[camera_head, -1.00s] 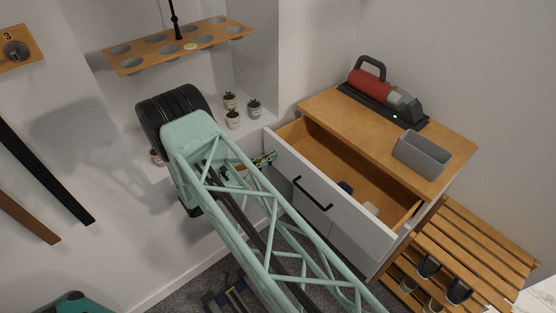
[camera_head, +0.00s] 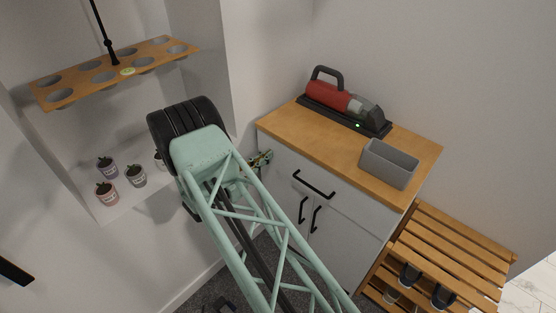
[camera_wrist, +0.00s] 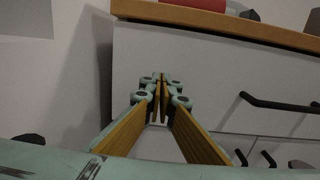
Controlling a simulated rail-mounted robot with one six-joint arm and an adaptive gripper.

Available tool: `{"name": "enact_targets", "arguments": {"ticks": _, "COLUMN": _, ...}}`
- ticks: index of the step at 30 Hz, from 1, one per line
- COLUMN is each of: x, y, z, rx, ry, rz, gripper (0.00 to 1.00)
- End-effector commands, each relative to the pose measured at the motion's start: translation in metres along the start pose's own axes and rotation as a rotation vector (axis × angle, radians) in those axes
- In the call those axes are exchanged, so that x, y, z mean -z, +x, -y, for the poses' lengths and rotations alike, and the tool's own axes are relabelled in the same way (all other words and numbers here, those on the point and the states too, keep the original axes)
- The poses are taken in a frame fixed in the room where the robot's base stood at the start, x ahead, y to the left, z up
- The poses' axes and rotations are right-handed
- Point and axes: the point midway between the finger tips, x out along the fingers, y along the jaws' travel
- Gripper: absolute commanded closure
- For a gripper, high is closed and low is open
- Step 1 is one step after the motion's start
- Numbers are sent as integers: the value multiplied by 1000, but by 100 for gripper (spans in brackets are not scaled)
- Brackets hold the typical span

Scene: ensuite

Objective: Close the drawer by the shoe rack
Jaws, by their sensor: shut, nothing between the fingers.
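The drawer (camera_head: 330,187) is the white top front with a black bar handle (camera_head: 314,184) in the wood-topped cabinet. Its front sits flush under the top, with no opening showing. In the wrist view the drawer front (camera_wrist: 215,80) fills the middle, with its handle (camera_wrist: 278,103) at the right. My gripper (camera_head: 262,160) is at the left end of the drawer front, partly hidden by my arm. In the wrist view my gripper (camera_wrist: 161,84) is shut and empty, its tips pointing at the drawer front left of the handle. I cannot tell whether they touch it. The shoe rack (camera_head: 450,245) stands right of the cabinet.
A red handheld vacuum (camera_head: 335,95) and a grey bin (camera_head: 388,163) stand on the cabinet top (camera_head: 290,123). Two cabinet doors with upright handles are below the drawer. Small potted plants (camera_head: 136,175) sit in the wall niche at left, under a wooden rack (camera_head: 115,72).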

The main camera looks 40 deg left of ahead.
Motion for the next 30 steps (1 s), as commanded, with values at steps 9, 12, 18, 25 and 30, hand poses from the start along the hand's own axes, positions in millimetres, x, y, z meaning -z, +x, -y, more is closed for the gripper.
{"name": "enact_targets", "arguments": {"ticks": 9, "x": -1, "y": -5, "z": -11, "rx": -19, "ry": 1, "rz": 0, "gripper": 100}}
{"name": "enact_targets", "arguments": {"ticks": 12, "x": -1, "y": -4, "z": -11, "rx": -19, "ry": 1, "rz": 1, "gripper": 100}}
{"name": "enact_targets", "arguments": {"ticks": 18, "x": -1, "y": -4, "z": -11, "rx": -19, "ry": 2, "rz": 1, "gripper": 100}}
{"name": "enact_targets", "arguments": {"ticks": 25, "x": -2, "y": -8, "z": -10, "rx": -18, "ry": 2, "rz": 1, "gripper": 100}}
{"name": "enact_targets", "arguments": {"ticks": 30, "x": -1, "y": -20, "z": -8, "rx": -15, "ry": 0, "rz": 1, "gripper": 100}}
